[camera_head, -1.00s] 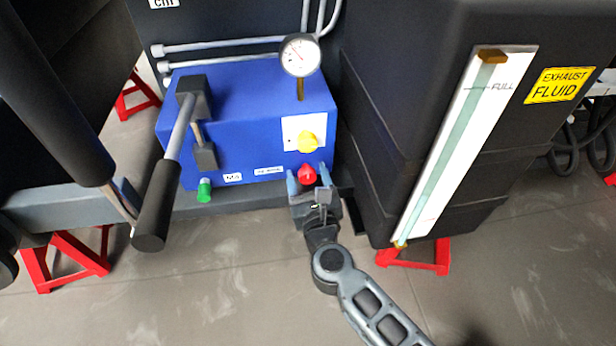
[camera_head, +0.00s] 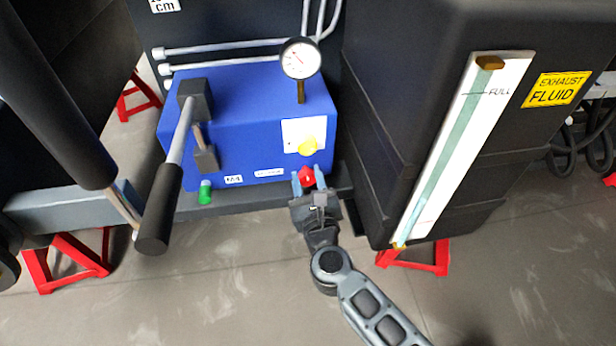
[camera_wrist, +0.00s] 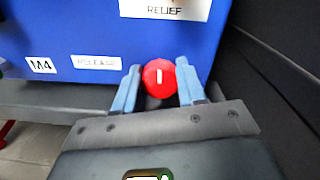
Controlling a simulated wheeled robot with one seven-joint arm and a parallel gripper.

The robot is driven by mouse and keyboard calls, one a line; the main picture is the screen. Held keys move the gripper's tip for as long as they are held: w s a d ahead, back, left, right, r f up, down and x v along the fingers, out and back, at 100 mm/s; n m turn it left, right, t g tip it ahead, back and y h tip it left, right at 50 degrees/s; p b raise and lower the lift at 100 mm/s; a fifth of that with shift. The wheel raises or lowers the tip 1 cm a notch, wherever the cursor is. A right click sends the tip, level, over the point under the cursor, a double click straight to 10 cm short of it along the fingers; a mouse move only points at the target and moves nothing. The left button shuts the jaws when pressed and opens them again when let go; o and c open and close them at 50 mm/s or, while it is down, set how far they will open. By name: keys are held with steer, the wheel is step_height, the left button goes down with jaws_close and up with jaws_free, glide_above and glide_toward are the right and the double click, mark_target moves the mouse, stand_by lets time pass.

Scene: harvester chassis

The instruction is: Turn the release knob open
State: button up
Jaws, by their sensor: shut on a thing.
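The red release knob (camera_head: 306,178) sits low on the front of the blue pump box (camera_head: 250,112), near its right corner. It also shows in the wrist view (camera_wrist: 158,80), with a short, nearly upright white mark on its face. A white RELEASE label (camera_wrist: 96,62) is to its left. My gripper (camera_head: 308,174) reaches it from the front, with one blue finger on each side. In the wrist view my gripper (camera_wrist: 158,70) is shut on the knob. The knob's back and stem are hidden.
A yellow knob (camera_head: 308,147) on a white plate is just above. A gauge (camera_head: 301,59) stands on top. A green knob (camera_head: 205,192) and a black-handled lever (camera_head: 160,205) are at left. A black tank (camera_head: 400,120) stands close at right. The floor in front is clear.

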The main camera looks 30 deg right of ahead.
steer(key=n+p, duration=0.3)
steer(key=n, duration=0.1)
steer(key=shift+r, duration=0.2)
steer(key=n+p, duration=0.3)
steer(key=n, duration=0.1)
steer(key=shift+a+n+p, duration=0.1)
steer(key=shift+n+p, duration=0.2)
steer(key=n+p, duration=0.3)
steer(key=n, duration=0.1)
steer(key=shift+f+g, duration=0.1)
steer(key=shift+g, duration=0.2)
steer(key=n+p, duration=0.2)
steer(key=n, duration=0.2)
steer(key=shift+f+n, duration=0.1)
steer(key=shift+n, duration=0.3)
steer(key=n+p, duration=0.2)
steer(key=n, duration=0.1)
steer(key=shift+n, duration=0.3)
steer(key=n+p, duration=0.1)
steer(key=n, duration=0.3)
steer(key=shift+f+h, duration=0.15)
steer(key=shift+h, duration=0.25)
steer(key=n+p, duration=0.1)
steer(key=n, duration=0.3)
steer(key=shift+n+p, duration=0.3)
steer(key=shift+n, duration=0.1)
steer(key=shift+f+n+p, duration=0.15)
steer(key=shift+n+p, duration=0.25)
steer(key=shift+n, duration=1.8)
